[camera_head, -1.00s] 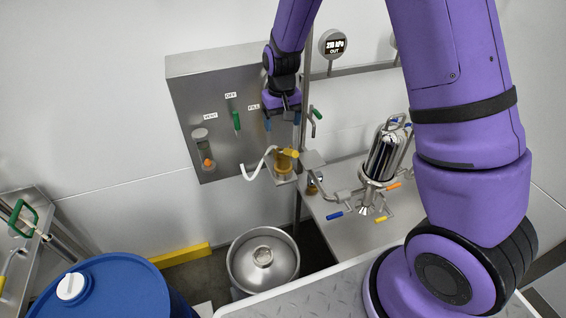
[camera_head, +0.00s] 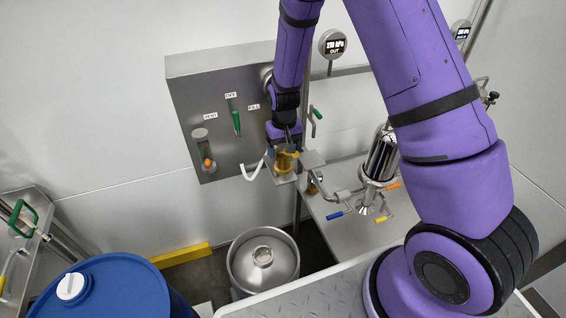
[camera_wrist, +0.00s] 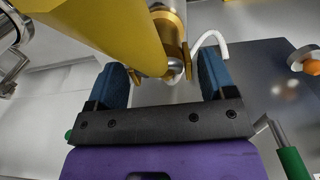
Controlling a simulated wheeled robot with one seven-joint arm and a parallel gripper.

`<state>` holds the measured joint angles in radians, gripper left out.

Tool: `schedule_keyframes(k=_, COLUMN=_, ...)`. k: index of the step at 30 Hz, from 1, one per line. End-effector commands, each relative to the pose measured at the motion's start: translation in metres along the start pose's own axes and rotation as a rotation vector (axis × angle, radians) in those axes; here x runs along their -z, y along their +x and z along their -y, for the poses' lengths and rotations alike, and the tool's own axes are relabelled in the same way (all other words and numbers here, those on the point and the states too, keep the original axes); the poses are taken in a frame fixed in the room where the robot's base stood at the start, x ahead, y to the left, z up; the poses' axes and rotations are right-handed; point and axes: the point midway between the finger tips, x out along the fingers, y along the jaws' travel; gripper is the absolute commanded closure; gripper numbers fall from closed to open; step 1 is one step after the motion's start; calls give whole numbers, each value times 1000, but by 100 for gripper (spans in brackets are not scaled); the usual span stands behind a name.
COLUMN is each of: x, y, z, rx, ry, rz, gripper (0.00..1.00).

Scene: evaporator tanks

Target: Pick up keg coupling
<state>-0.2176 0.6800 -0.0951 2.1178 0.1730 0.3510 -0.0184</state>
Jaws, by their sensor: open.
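The keg coupling (camera_head: 285,162) is a brass-gold fitting with a yellow handle and a white hose (camera_head: 252,170). It sits on a small metal shelf beside the grey control panel. My gripper (camera_head: 285,150) is right above it in the head view and partly hides it. In the wrist view the yellow handle (camera_wrist: 110,32) crosses the upper left, close to the camera, with the gold body (camera_wrist: 170,30) behind it. My gripper's blue fingers (camera_wrist: 163,82) are apart, with the coupling between or just beyond them. I cannot tell whether they touch it.
A steel keg (camera_head: 263,262) stands on the floor below. The control panel (camera_head: 212,95) has a green lever (camera_head: 236,122) near my gripper. Steel piping (camera_head: 335,193) and a steel vessel (camera_head: 382,158) stand to the right. A blue drum (camera_head: 105,290) is at lower left.

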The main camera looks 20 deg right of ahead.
Motion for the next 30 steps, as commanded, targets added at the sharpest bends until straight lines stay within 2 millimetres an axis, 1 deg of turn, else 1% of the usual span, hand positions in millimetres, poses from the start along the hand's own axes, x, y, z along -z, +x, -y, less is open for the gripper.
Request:
schedule_keyframes(k=3, x=0, y=0, z=0, rx=0, ry=0, rz=0, gripper=23)
schedule_keyframes(k=4, x=0, y=0, z=0, rx=0, ry=0, rz=0, gripper=26)
schedule_keyframes(k=5, x=0, y=0, z=0, rx=0, ry=0, rz=0, gripper=33)
schedule_keyframes(k=6, x=0, y=0, z=0, rx=0, ry=0, rz=0, gripper=42)
schedule_keyframes(k=8, x=0, y=0, z=0, rx=0, ry=0, rz=0, gripper=56)
schedule_keyframes(k=9, x=0, y=0, z=0, rx=0, ry=0, rz=0, gripper=65)
schedule_keyframes(k=11, x=0, y=0, z=0, rx=0, ry=-1, rz=0, gripper=79)
schedule_keyframes(k=12, x=0, y=0, z=0, rx=0, ry=-1, rz=0, gripper=88)
schedule_keyframes(k=14, x=0, y=0, z=0, rx=0, ry=-1, rz=0, gripper=100)
schedule_keyframes(k=24, x=0, y=-2, z=0, rx=0, ry=-1, rz=-2, gripper=100)
schedule_keyframes(k=26, x=1, y=-5, z=0, rx=0, ry=-1, rz=-2, gripper=100)
schedule_keyframes(k=30, x=1, y=-18, z=0, rx=1, ry=-2, rz=-4, gripper=100)
